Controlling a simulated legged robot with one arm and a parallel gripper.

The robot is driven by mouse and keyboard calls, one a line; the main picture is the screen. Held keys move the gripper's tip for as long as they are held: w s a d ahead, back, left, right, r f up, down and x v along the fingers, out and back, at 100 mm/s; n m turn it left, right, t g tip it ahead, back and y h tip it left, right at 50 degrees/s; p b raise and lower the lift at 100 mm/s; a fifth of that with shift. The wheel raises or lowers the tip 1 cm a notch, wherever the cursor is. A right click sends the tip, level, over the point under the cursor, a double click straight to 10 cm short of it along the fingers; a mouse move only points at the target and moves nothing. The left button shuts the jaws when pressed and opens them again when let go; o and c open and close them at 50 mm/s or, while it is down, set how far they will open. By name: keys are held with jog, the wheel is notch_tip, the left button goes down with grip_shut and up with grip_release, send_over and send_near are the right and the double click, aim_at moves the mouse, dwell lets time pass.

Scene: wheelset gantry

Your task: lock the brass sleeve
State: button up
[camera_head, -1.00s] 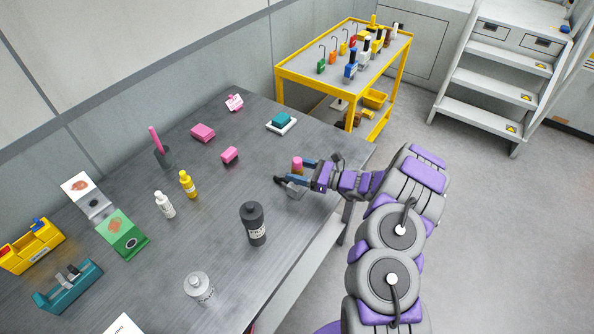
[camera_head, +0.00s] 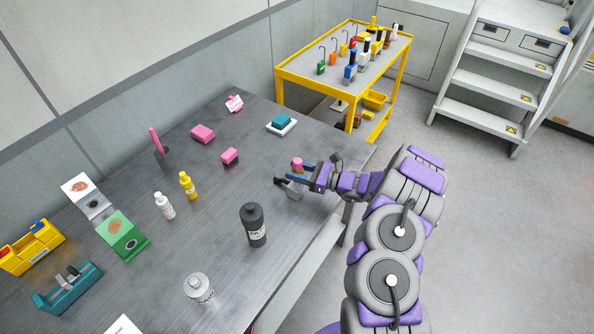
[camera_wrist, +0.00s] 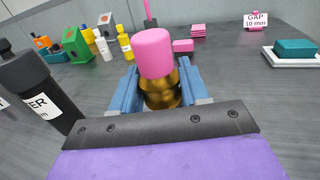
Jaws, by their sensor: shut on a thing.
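The brass sleeve (camera_wrist: 160,92) stands upright in the wrist view, a gold-brown turned piece. A pink cap-like cylinder (camera_wrist: 154,52) sits on top of it. The blue fingers of my gripper (camera_wrist: 158,87) are on both sides of the brass piece and shut on it. In the head view my gripper (camera_head: 294,176) is near the right edge of the grey workbench, with the pink top (camera_head: 297,164) between its fingers. The lower end of the brass piece is hidden by my gripper.
A dark bottle (camera_head: 253,224) stands left of my gripper. Pink blocks (camera_head: 229,156), a teal block on a white tray (camera_head: 282,122), small bottles (camera_head: 165,206) and a green box (camera_head: 123,233) are on the workbench (camera_head: 190,245). A yellow trolley (camera_head: 300,80) stands beyond.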

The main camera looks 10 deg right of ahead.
jog(key=shift+f, duration=0.1)
grip_shut()
jog(key=shift+f+b, duration=0.45)
jog(key=shift+f, duration=0.5)
jog(key=o, duration=0.8)
grip_release()
jog(key=shift+s, duration=0.1)
jog(key=shift+o, duration=1)
jog(key=shift+f, duration=0.1)
jog(key=shift+o, duration=1)
jog(key=p+v, duration=0.2)
jog(key=v, duration=1.5)
jog(key=shift+d+p, duration=0.25)
jog(key=shift+p, duration=0.05)
